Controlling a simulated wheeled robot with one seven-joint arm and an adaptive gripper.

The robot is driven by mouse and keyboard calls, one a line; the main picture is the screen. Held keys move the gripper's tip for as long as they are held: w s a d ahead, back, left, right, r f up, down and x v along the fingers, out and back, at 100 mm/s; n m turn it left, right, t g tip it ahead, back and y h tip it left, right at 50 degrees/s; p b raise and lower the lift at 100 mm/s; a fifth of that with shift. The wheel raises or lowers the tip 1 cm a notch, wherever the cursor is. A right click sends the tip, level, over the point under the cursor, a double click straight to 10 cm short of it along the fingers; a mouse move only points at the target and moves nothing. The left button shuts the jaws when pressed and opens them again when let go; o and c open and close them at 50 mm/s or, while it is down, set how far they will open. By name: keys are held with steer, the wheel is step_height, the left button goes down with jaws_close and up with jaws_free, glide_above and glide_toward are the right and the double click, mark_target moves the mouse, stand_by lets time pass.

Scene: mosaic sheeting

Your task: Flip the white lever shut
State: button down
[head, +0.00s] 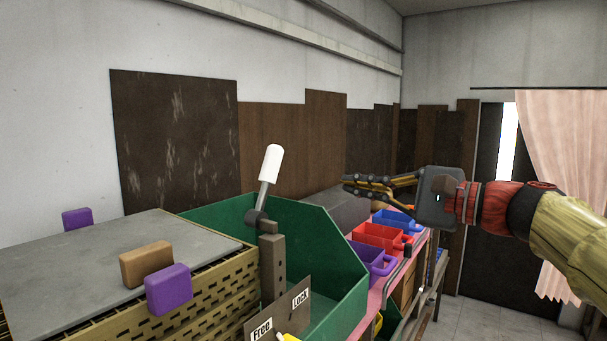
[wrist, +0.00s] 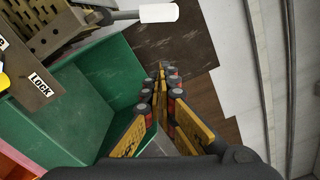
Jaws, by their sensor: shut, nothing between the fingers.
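The white lever (head: 270,167) stands nearly upright in the head view, leaning slightly right, on a dark pivot at the top of a post (head: 272,270). A sign board (head: 279,312) at the post's foot reads "Free" on the left and "Lock" on the right. In the wrist view the white lever (wrist: 158,13) shows at the top, and the sign (wrist: 32,80) with "LOCK" at the left. My gripper (head: 348,184) is to the right of the lever, apart from it, at about the height of its handle. The fingers (wrist: 161,70) are shut and empty.
A green bin (head: 330,270) stands behind and right of the post. A perforated crate with a grey top (head: 70,262) is at left, with purple (head: 168,289) and brown (head: 146,264) blocks. Red (head: 372,238) and blue (head: 393,219) bins lie farther right, below my gripper.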

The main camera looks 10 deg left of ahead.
mark_target(266, 186)
steer(key=shift+d, duration=0.1)
steer(key=w+a+r+p, duration=0.1)
steer(key=a+p, duration=0.3)
steer(key=a, duration=0.7)
steer(key=shift+a+r, duration=0.25)
steer(key=shift+a, duration=0.05)
steer(key=shift+a+b, duration=0.1)
steer(key=shift+b, duration=0.3)
steer(key=shift+s+r+n+b, duration=0.25)
steer(key=shift+n+b, duration=0.15)
steer(key=shift+n, duration=0.1)
